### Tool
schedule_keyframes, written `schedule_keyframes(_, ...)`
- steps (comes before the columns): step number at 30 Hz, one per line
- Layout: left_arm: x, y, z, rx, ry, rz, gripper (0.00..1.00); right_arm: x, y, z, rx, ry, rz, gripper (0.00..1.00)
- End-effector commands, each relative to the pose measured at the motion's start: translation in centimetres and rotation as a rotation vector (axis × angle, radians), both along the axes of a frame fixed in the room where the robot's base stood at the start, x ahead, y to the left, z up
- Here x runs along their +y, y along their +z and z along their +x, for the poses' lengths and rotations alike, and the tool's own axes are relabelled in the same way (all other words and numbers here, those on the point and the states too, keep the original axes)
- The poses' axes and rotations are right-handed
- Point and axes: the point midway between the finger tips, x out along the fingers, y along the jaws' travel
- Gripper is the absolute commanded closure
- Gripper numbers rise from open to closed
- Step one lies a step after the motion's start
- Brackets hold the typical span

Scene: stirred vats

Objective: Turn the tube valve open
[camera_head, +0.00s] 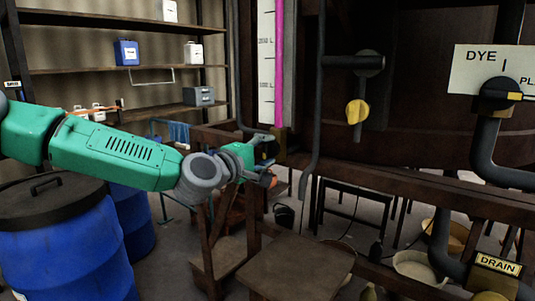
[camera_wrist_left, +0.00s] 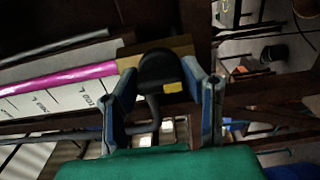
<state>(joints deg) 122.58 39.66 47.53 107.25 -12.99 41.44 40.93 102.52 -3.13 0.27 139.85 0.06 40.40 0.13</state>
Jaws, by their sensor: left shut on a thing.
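The tube valve is a dark knob with a yellow mark (camera_wrist_left: 158,68). It sits at the lower end of the sight tube, which has a magenta column (camera_head: 280,65). In the left wrist view the knob lies between the two fingers of my left gripper (camera_wrist_left: 163,95). In the head view my left gripper (camera_head: 270,163) reaches in from the left at the tube's foot and hides much of the knob. The gripper is shut on the knob. My right gripper is not in view.
A yellow-knobbed valve (camera_head: 357,112) hangs on a pipe to the right. The DYE valve (camera_head: 498,94) and DRAIN sign (camera_head: 497,264) are farther right. A blue barrel (camera_head: 65,250) stands below my left arm. A wooden stool (camera_head: 297,270) stands in front.

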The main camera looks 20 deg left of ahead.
Motion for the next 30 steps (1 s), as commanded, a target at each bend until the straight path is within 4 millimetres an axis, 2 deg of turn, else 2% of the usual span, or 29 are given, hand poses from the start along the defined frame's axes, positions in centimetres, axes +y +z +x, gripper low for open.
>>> schedule_keyframes(9,0.3,0.0,0.1,0.001,0.008,-0.005,0.91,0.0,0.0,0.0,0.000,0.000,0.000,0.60)
schedule_keyframes(10,0.3,0.0,0.1,0.001,0.008,-0.004,0.55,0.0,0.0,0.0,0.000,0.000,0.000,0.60)
schedule_keyframes(11,0.3,0.0,0.1,0.001,0.008,-0.004,0.45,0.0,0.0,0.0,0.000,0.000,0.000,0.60)
schedule_keyframes(12,0.3,-0.1,0.1,0.001,0.007,-0.004,0.41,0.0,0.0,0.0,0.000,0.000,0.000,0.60)
schedule_keyframes(23,0.2,0.0,-0.4,0.001,0.002,-0.002,0.41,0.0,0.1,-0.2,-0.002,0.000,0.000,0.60)
schedule_keyframes(26,0.7,0.0,-1.5,0.002,0.002,-0.003,0.41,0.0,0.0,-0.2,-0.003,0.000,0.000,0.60)
schedule_keyframes(30,1.8,-0.1,-4.2,0.003,0.002,-0.004,0.41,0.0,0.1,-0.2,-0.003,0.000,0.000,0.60)
